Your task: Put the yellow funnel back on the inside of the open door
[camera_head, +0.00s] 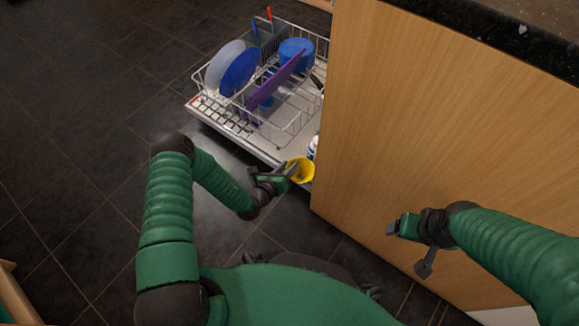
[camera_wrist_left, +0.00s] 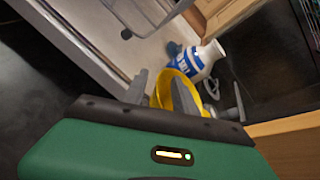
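The yellow funnel (camera_head: 301,171) is at the near edge of the lowered dishwasher door (camera_head: 292,153), beside the wooden panel. My left gripper (camera_head: 272,175) is at the funnel, with one finger overlapping its left side. In the left wrist view the funnel (camera_wrist_left: 185,95) shows between the spread fingers (camera_wrist_left: 188,93), and there is a gap on the right. Its lower part is hidden behind my gripper body, so I cannot tell whether it rests on the door.
A white and blue bottle (camera_wrist_left: 201,62) lies on the door just past the funnel. The lower rack (camera_head: 290,126) holds plates, a purple board (camera_head: 275,80) and a blue pot (camera_head: 296,52). The wooden panel (camera_head: 430,130) closes off the right. Dark floor is clear at left.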

